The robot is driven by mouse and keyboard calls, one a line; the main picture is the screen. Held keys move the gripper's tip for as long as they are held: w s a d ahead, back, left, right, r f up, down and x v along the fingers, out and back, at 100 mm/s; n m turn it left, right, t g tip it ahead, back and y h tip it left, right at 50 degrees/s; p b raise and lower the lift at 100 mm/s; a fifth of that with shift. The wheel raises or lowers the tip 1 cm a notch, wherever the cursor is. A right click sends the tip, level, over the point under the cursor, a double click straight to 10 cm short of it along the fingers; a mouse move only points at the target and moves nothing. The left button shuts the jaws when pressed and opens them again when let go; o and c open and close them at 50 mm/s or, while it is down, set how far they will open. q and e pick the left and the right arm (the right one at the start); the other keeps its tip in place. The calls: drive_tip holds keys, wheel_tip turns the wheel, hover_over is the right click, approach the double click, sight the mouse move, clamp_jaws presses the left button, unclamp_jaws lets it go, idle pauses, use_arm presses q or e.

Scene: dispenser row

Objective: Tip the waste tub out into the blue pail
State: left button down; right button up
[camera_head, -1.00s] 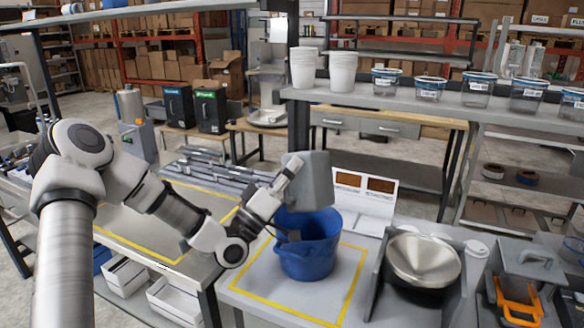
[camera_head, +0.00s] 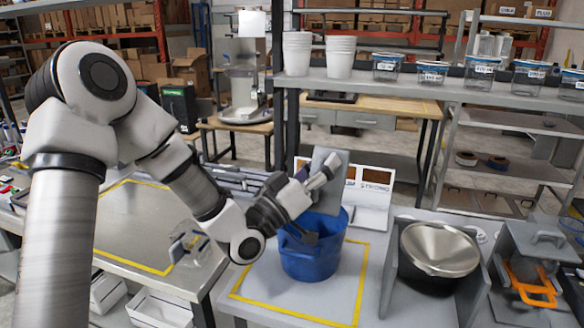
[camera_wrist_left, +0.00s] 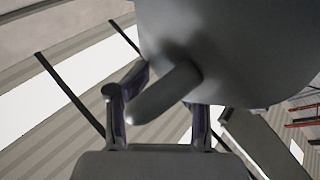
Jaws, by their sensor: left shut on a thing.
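The grey waste tub (camera_head: 331,172) is held up over the blue pail (camera_head: 311,259), tilted well over. My left gripper (camera_head: 316,179) is at the tub's near-left side. In the left wrist view the tub's round grey body (camera_wrist_left: 240,45) fills the upper right. There my left gripper (camera_wrist_left: 158,98) is shut on the tub's stubby handle (camera_wrist_left: 165,95), one finger on each side. The pail stands upright on the bench. The tub's mouth and its contents are hidden from me. My right gripper is not in view.
Yellow tape (camera_head: 358,290) marks a square on the bench around the pail. A dark bin with a metal bowl-like top (camera_head: 440,249) stands right of it. An orange-handled fixture (camera_head: 530,285) is farther right. A shelf (camera_head: 400,92) with cups and tubs runs behind.

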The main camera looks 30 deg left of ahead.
use_arm(q)
drive_tip(key=shift+s+d+r+m, duration=0.1)
drive_tip(key=shift+d+r+m, duration=0.15)
drive_tip(key=shift+d+m, duration=0.05)
drive_tip(key=w+d+f+m+g+y+p, duration=0.2)
drive_tip(key=d+f+m+g+p, duration=0.2)
drive_tip(key=d+m+g+p, duration=0.1)
drive_tip(key=w+d+f+m+g+y+p, duration=0.2)
drive_tip(key=d+f+m+g+p, duration=0.2)
drive_tip(key=d+m+p, duration=0.3)
drive_tip(key=shift+w+g+y+p, duration=0.3)
drive_tip(key=shift+g+p, duration=0.4)
drive_tip(key=shift+p, duration=0.45)
drive_tip(key=shift+f, duration=0.1)
drive_tip(key=shift+s, duration=0.1)
